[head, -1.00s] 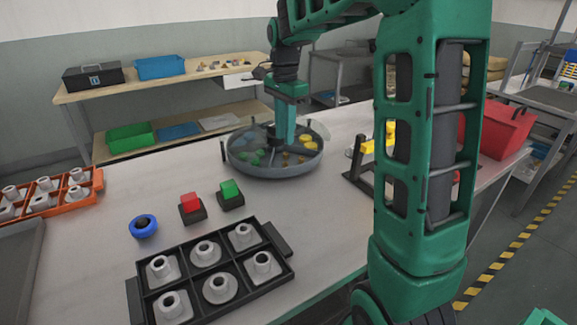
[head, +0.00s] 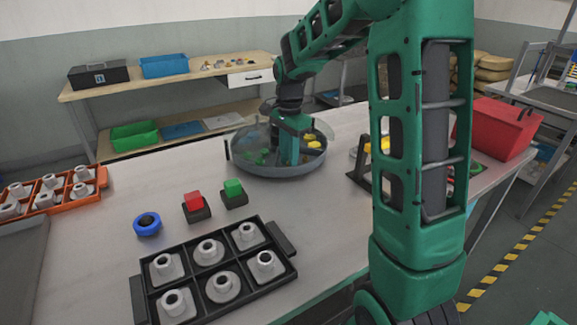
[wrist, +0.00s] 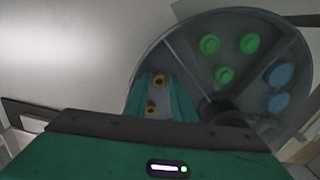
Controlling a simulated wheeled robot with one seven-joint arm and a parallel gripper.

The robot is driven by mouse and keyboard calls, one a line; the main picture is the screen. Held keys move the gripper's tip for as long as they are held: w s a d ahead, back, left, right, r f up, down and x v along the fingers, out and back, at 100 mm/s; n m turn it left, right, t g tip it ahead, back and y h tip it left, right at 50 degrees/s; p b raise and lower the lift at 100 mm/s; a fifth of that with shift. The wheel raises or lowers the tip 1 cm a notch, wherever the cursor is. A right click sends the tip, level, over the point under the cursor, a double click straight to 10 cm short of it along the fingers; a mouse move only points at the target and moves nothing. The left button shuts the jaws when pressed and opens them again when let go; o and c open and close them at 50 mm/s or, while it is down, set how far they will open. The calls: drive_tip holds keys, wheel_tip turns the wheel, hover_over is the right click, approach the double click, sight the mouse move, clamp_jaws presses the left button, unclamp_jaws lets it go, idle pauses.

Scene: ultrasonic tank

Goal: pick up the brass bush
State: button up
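The round grey tank (head: 262,172) stands on the table, split by walls into compartments. In the wrist view (wrist: 146,62) one compartment holds two small brass bushes, the farther one (wrist: 159,80) and the nearer one (wrist: 150,107). My gripper (head: 289,160) points down into the tank. Its two green fingers stand apart in the wrist view (wrist: 161,84), with the farther bush showing between the tips and the nearer one between the fingers closer to the palm. I see no finger touching a bush. In the head view the fingers partly hide that compartment.
Other compartments hold green pieces (wrist: 249,43), blue pieces (wrist: 278,75) and yellow pieces (head: 314,145). A dark hub (wrist: 213,110) rises in the tank's middle. A black tray (head: 190,249), red button (head: 194,201), green button (head: 233,188) and blue ring (head: 147,224) stand nearer. A black stand (head: 359,171) is right.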

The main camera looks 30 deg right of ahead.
clamp_jaws()
drive_tip(key=shift+r, duration=0.1)
drive_tip(key=shift+r, duration=0.25)
drive_tip(key=r, duration=0.2)
drive_tip(key=a+r, duration=0.1)
drive_tip(key=r, duration=0.1)
drive_tip(key=shift+s, duration=0.15)
drive_tip(key=s+a+r, duration=0.3)
drive_tip(key=a+r, duration=0.3)
drive_tip(key=a, duration=0.4)
drive_tip(key=shift+s+r, duration=0.2)
drive_tip(key=shift+s, duration=0.15)
